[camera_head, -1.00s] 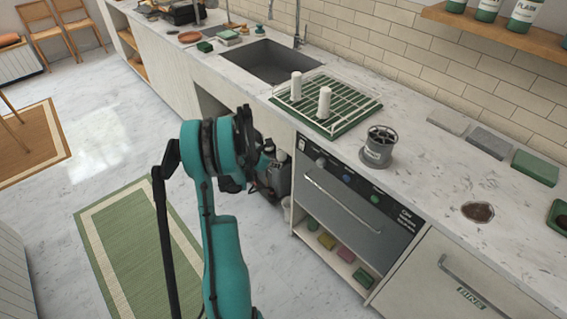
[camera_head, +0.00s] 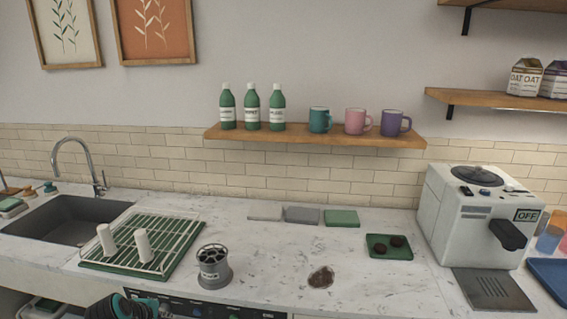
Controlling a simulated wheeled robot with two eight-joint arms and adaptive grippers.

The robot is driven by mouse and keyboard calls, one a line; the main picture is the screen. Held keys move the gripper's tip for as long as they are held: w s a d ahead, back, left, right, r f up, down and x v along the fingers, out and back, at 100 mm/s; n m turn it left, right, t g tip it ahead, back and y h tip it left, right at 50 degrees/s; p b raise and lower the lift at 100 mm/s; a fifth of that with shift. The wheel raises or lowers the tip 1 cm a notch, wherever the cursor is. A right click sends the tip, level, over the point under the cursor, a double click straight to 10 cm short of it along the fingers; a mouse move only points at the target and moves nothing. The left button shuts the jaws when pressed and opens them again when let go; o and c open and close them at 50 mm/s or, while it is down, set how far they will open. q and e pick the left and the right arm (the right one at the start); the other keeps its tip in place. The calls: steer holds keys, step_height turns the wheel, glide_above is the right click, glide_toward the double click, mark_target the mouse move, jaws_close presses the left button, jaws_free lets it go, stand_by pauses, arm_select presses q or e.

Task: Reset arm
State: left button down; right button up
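A teal and black part of my arm (camera_head: 128,306) shows at the bottom edge, left of centre, in front of the counter. Its fingertips are not visible, so I cannot tell which gripper it leads to or how that gripper stands. No gripper fingers show elsewhere in the head view. The marble counter (camera_head: 255,262) runs across the picture below the tiled wall.
A wooden shelf (camera_head: 310,139) holds bottles and mugs.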

arm_select(q)
steer(key=s+d+r+m, duration=0.2)
steer(key=s+d+m, duration=1.3)
steer(key=m, duration=0.3)
steer(key=shift+s+d+r+m+y, duration=0.25)
steer(key=shift+d+r+m+y, duration=0.1)
steer(key=shift+d+m+y, duration=0.1)
